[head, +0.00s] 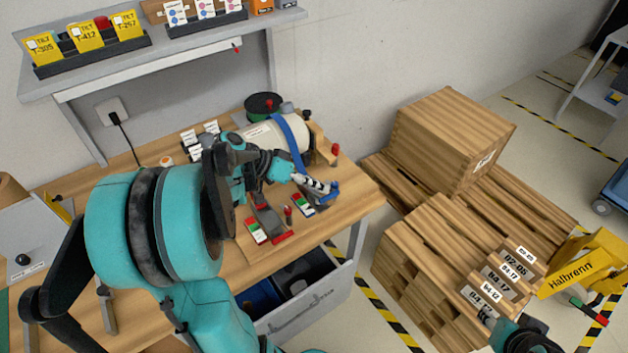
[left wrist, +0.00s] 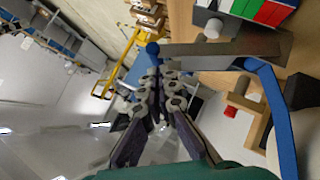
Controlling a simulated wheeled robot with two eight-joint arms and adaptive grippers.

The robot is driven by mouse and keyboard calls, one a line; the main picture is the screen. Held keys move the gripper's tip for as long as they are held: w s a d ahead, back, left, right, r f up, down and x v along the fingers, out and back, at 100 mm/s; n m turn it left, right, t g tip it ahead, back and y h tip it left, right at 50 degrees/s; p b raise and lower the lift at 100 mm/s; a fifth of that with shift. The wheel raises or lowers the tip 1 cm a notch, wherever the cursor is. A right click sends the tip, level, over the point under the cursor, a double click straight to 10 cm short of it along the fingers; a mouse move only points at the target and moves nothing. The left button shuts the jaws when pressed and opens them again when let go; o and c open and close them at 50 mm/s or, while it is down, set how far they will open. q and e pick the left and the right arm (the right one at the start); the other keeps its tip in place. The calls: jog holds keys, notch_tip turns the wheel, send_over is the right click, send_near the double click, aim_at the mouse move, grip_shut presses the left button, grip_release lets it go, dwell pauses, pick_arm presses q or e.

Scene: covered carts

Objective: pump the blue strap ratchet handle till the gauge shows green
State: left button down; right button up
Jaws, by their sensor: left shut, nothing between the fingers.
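The blue strap (head: 288,138) runs over a pale cylinder on the bench and shows as a blue band in the left wrist view (left wrist: 279,115). Its ratchet has a grey lever (left wrist: 222,49) with a blue knob (left wrist: 152,48) at its end. My left gripper (head: 330,188) is at the handle; its fingers (left wrist: 157,72) are shut and empty, close beside the knob. I cannot tell if they touch it. A small gauge block (head: 303,204) with green and red stands by the ratchet; its reading is too small to tell. My right gripper (head: 520,336) shows partly at the bottom right.
A second ratchet with a red handle end (head: 282,237) and its gauge block (head: 256,231) lie nearer on the bench (head: 345,215). An open drawer (head: 305,312) juts out below. Wooden crates (head: 450,140) stand to the right. A shelf (head: 150,55) hangs above.

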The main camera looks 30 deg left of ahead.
aim_at(318, 202)
dwell(0.3)
pick_arm(q)
jog(key=f+y, duration=0.1)
jog(key=d+f+m+y, duration=0.1)
jog(key=f, duration=0.1)
jog(key=s+d+f+t+y, duration=0.1)
jog(key=shift+d+f+m, duration=0.2)
jog(key=shift+f+m, duration=0.05)
jog(key=shift+m, duration=0.05)
jog(key=shift+r, duration=0.1)
